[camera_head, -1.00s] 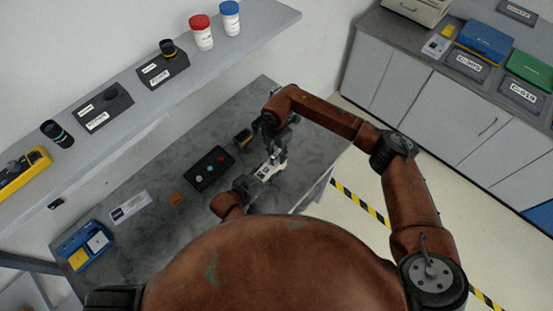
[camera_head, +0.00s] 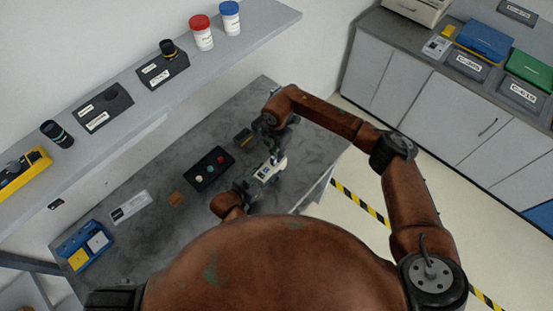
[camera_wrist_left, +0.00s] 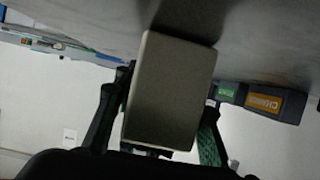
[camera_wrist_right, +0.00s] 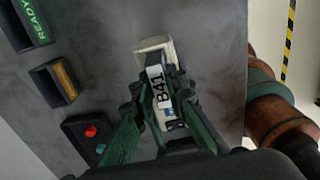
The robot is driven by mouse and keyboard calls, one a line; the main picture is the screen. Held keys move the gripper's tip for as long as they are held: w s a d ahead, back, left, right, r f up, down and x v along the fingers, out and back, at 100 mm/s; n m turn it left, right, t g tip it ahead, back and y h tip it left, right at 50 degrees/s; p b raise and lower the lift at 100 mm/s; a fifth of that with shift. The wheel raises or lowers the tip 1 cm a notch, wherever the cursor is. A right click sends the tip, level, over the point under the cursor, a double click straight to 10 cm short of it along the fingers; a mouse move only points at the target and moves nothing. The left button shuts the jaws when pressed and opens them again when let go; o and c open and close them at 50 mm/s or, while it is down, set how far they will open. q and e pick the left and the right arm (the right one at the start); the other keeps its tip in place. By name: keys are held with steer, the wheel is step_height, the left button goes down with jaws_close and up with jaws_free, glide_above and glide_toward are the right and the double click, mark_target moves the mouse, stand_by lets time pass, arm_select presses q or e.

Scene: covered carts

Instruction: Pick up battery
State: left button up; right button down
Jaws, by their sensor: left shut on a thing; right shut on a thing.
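A pale block with a B41 label (camera_wrist_right: 160,90), seemingly the battery, is between the green fingers of my right gripper (camera_wrist_right: 157,82). In the head view the pale block (camera_head: 266,172) is low over the table's right part; whether it touches the table I cannot tell. My right gripper (camera_head: 274,153) is shut on it from the far side. My left gripper (camera_head: 244,190) is at its near left side. In the left wrist view a plain face of the block (camera_wrist_left: 170,90) fills the space between the left fingers (camera_wrist_left: 162,110), which are shut on it.
On the grey table (camera_head: 150,235) are a black panel with coloured buttons (camera_head: 208,169), a small dark box (camera_head: 243,137), a brown block (camera_head: 176,199) and a blue case (camera_head: 84,245). A shelf (camera_head: 215,65) runs along the wall. Free floor lies right of the table.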

steer(key=shift+r, duration=0.1)
step_height(320, 180, up, 18)
stand_by(0.5)
arm_select(q)
steer(key=o, duration=1.5)
steer(key=v, duration=1.1)
steer(key=shift+s+a+r, duration=0.1)
steer(key=shift+s+a, duration=0.25)
steer(key=shift+s, duration=0.05)
